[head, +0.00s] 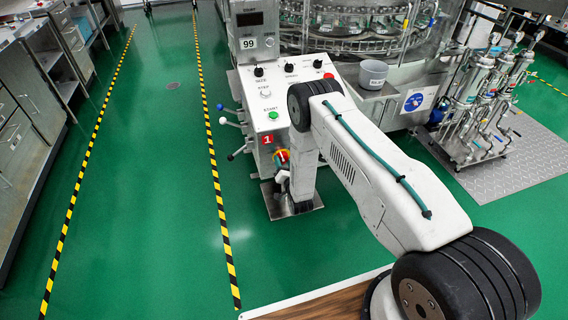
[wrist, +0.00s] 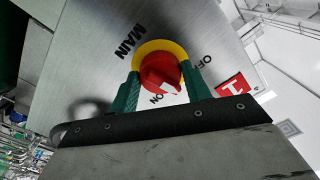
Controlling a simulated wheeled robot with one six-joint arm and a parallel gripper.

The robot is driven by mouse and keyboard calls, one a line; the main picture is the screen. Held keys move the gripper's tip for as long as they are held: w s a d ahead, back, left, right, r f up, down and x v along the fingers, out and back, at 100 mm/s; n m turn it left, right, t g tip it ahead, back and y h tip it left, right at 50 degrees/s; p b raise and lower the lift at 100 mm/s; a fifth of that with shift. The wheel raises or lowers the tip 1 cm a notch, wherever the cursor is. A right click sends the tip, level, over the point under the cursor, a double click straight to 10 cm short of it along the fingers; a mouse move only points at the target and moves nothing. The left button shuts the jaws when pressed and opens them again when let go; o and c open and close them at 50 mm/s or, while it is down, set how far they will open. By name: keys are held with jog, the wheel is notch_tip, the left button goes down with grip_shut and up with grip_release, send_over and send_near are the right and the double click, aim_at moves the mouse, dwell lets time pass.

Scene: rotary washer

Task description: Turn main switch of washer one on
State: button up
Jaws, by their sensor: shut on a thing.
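The main switch (head: 281,155) of washer one is on the side of the grey control cabinet (head: 264,112), below the red "1" plate (head: 267,139). In the wrist view it is a red knob (wrist: 157,70) on a yellow ring, with MAIN, OFF and ON printed around it. The white mark on the knob faces between OFF and ON, nearer ON. My gripper (wrist: 161,74) is shut on the knob, one green finger on each side. In the head view my arm partly hides my gripper and the switch.
The cabinet top has black knobs, a red button and a green start button (head: 273,115). Levers with coloured balls (head: 222,122) stick out on its left. A grey bucket (head: 373,74) stands by the washer. Green floor between the striped lines is clear.

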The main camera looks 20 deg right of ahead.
jog(key=m, duration=0.5)
jog(key=shift+m, duration=0.3)
jog(key=m, duration=0.5)
jog(key=shift+m, duration=0.3)
jog(key=o, duration=0.9)
jog(key=shift+o, duration=0.2)
jog(key=shift+s, duration=0.15)
jog(key=s, duration=0.7)
jog(key=shift+s, duration=0.3)
